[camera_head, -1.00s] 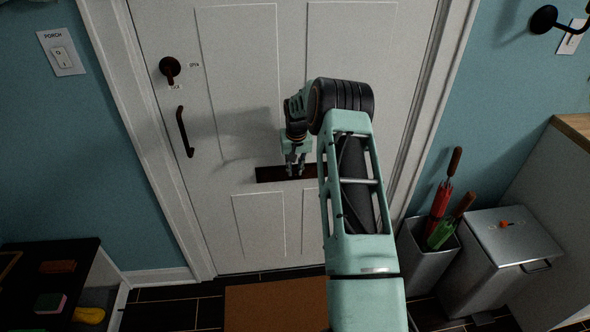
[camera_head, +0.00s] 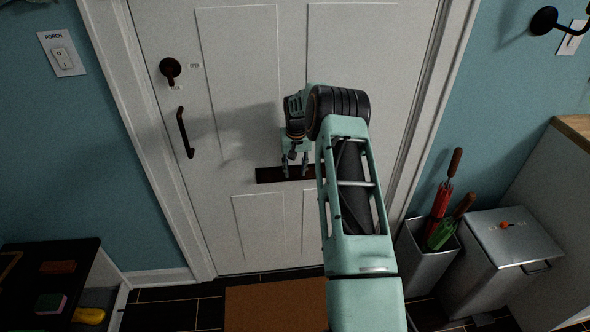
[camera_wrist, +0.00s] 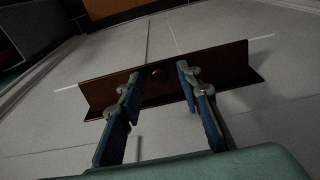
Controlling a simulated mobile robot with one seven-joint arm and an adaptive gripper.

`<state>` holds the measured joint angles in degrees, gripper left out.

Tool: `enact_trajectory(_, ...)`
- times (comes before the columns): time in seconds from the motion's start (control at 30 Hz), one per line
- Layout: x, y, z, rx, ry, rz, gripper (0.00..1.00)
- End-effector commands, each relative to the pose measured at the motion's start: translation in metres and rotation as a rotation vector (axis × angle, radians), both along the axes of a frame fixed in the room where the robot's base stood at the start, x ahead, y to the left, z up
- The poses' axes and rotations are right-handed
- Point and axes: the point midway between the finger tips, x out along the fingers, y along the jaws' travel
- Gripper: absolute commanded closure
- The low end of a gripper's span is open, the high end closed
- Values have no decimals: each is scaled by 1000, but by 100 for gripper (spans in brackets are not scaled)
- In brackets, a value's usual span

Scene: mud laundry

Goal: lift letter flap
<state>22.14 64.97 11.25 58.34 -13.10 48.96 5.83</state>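The dark brown letter flap (camera_head: 268,175) is a wide strip low on the white door, partly hidden by my arm. My gripper (camera_head: 295,174) is in front of the flap in the head view. I cannot tell whether the fingertips touch the flap.
The white door (camera_head: 235,60) has a dark pull handle (camera_head: 184,132) and a dark knob lock (camera_head: 170,68) at left. A brown mat (camera_head: 270,305) lies below. An umbrella bin (camera_head: 425,255) and a lidded metal bin (camera_head: 500,250) stand right; a low shelf (camera_head: 50,275) stands left.

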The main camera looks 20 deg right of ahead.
Motion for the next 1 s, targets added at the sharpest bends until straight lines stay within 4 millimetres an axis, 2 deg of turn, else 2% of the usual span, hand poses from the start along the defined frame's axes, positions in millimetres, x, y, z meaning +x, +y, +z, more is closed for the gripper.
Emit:
enact_trajectory(0.27, 0, 0, 7, -2, -3, 0, 68)
enact_trajectory(0.37, -1, 0, 21, -2, -5, 0, 68)
enact_trajectory(0.7, -12, 3, 90, -2, -4, 1, 68)
enact_trajectory(0.83, -15, 4, 108, -1, -4, 0, 68)
enact_trajectory(1.0, -18, 5, 118, 0, 0, 0, 68)
